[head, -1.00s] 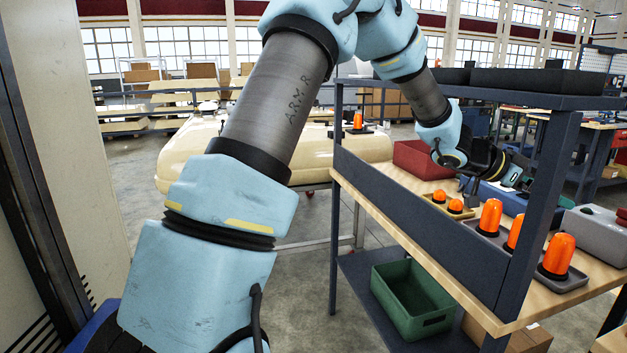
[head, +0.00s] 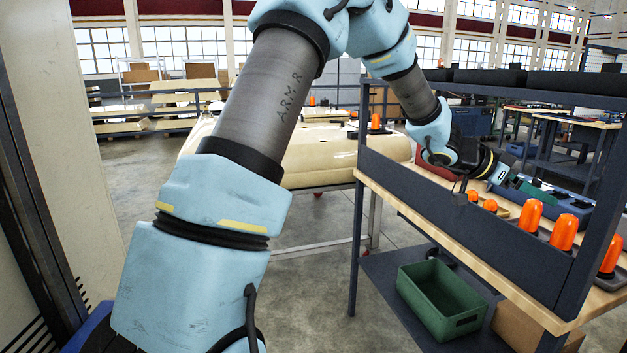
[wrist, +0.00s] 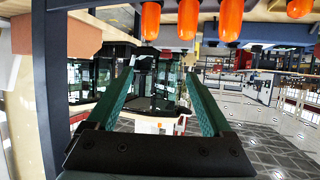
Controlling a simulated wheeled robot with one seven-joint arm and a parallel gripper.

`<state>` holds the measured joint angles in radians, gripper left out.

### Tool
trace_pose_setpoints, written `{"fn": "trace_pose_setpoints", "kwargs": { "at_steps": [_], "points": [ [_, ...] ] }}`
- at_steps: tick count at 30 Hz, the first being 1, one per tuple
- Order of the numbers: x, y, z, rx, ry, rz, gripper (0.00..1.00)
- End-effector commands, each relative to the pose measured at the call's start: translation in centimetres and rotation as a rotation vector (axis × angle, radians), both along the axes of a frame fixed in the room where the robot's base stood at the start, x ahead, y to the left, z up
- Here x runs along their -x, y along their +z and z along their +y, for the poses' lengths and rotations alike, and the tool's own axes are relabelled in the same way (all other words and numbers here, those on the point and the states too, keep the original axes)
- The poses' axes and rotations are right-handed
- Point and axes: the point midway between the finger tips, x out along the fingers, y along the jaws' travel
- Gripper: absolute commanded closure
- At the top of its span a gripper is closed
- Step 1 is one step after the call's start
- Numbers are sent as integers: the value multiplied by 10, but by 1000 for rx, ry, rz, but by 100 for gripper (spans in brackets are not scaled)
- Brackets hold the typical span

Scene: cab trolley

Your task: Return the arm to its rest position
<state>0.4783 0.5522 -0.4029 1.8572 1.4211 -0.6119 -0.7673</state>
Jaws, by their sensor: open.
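My light-blue arm rises from the lower left of the head view and reaches over the trolley's upper rail. My gripper (head: 464,189) hangs near that rail, partly hidden and small there. In the wrist view my gripper (wrist: 160,78) shows two green fingers spread apart with nothing held between them. In the wrist view orange beacons (wrist: 187,18) show at the top edge, upside down and clear of the fingers.
The trolley's dark frame (head: 359,250) stands close to my arm. A green bin (head: 440,315) sits on its lower shelf. A cream cab roof panel (head: 320,158) on a stand is behind. A pale wall (head: 55,130) is close on the left.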

Motion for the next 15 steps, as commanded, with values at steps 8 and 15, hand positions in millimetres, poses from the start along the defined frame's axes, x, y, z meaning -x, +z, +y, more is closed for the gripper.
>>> {"fn": "trace_pose_setpoints", "kwargs": {
  "at_steps": [8,15],
  "points": [
    [-39,-9,37,-55,161,-19,15],
    [-85,-22,101,-152,384,-30,15]
  ]
}}
